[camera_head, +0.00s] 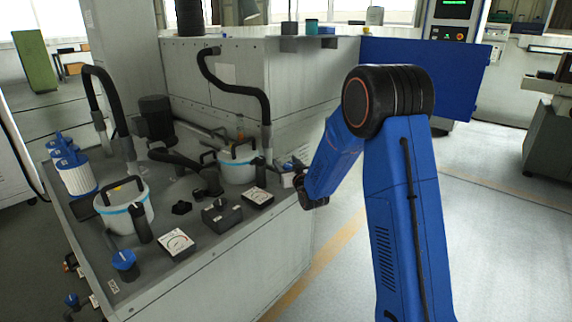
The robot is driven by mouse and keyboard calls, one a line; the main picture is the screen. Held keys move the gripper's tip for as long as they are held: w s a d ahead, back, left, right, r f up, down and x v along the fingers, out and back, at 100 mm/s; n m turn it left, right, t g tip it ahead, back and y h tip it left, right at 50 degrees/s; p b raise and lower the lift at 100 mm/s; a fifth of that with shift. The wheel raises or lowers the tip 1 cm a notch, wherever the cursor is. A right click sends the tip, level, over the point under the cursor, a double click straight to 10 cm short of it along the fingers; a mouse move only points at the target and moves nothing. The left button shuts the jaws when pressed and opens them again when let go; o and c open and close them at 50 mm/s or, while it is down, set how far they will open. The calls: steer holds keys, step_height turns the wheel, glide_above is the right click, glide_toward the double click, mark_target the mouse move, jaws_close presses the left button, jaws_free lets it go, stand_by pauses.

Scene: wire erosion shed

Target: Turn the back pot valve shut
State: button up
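Two white pots with a light blue band and black handles stand on the grey bench top: the front pot (137,214) at left and the back pot (238,172) further back. A blue valve knob (123,259) sits at the bench's near edge by the front pot. I cannot make out the back pot's valve; a small grey and white shape (287,180) right of the back pot is partly covered by my wrist. My gripper (297,167) is at the bench's right edge, beside that shape. It is small and dark here, so its fingers and any contact are unclear.
Black hoses (264,104) rise behind the pots. Gauges (176,243), a dark box (221,215) and a second gauge (258,197) lie between the pots and the front edge. Blue-capped filters (75,175) stand at left. A blue panel (425,75) is behind my arm. The floor at right is clear.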

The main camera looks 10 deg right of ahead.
steer(key=s+d, duration=0.2)
steer(key=s, duration=1.5)
steer(key=shift+d, duration=0.25)
steer(key=shift+s, duration=0.1)
steer(key=s+d+r+g+h, duration=0.1)
steer(key=s+g, duration=0.5)
steer(key=s, duration=1.5)
steer(key=s+d+r+m+g+h, duration=0.1)
steer(key=s+r+g, duration=0.3)
steer(key=s, duration=1.8)
steer(key=d+g, duration=0.1)
steer(key=g, duration=0.2)
steer(key=shift+s+r+m+h, duration=0.15)
steer(key=shift+r+m+h, duration=0.05)
steer(key=shift+m+h, duration=0.1)
